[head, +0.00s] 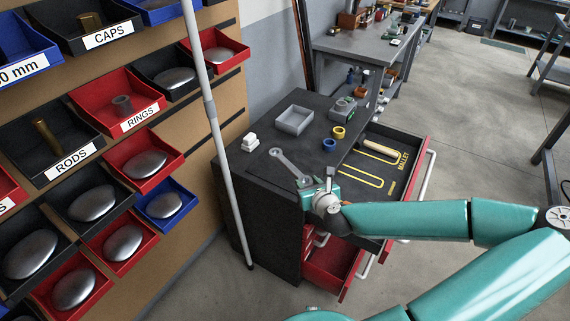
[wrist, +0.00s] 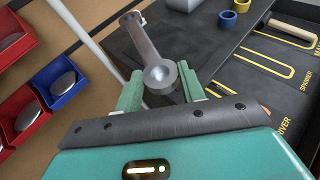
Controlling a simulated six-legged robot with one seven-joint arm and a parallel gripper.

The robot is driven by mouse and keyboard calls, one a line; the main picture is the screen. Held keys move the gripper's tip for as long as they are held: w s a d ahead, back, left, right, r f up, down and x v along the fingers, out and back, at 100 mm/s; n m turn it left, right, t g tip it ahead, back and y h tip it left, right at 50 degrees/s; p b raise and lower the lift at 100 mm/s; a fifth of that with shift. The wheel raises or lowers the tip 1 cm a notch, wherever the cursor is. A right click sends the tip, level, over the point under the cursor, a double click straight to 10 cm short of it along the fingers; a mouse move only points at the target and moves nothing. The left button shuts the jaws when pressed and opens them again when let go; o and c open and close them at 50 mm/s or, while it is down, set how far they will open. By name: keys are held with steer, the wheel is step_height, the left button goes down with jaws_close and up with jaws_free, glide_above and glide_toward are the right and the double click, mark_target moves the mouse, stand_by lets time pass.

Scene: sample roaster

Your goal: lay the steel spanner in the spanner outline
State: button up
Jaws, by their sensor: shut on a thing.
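The steel spanner (head: 288,164) is grey, with a round ring at its far end. In the wrist view the spanner (wrist: 146,45) runs away from me, its near round end between the fingers. My gripper (wrist: 160,88) is shut on that near end. In the head view my gripper (head: 318,190) is at the front edge of the dark cabinet top, left of the open drawer. I cannot tell whether the spanner touches the top. The yellow spanner outline (head: 362,185) is in the drawer, right of my gripper, and looks empty. Its SPANNER label (wrist: 306,80) shows in the wrist view.
A mallet (head: 383,146) with a wooden handle lies in the drawer (head: 424,158). A grey tray (head: 294,120), white blocks (head: 250,142), blue ring (head: 329,145) and yellow ring (head: 339,132) stand on the cabinet top (head: 240,166). A grey pole (head: 222,160) stands at left.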

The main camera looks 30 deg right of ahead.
steer(key=w+d+f, duration=0.2)
steer(key=w+f, duration=0.1)
steer(key=w, duration=0.1)
steer(key=w+d+f, duration=0.2)
steer(key=w+f, duration=0.1)
steer(key=w, duration=0.1)
steer(key=w+d+f, duration=0.2)
steer(key=w+f, duration=0.2)
steer(key=shift+w+d, duration=0.25)
steer(key=shift+w, duration=0.15)
steer(key=shift+f, duration=1.5)
steer(key=shift+f, duration=0.2)
steer(key=o, duration=1.2)
steer(key=shift+c, duration=0.2)
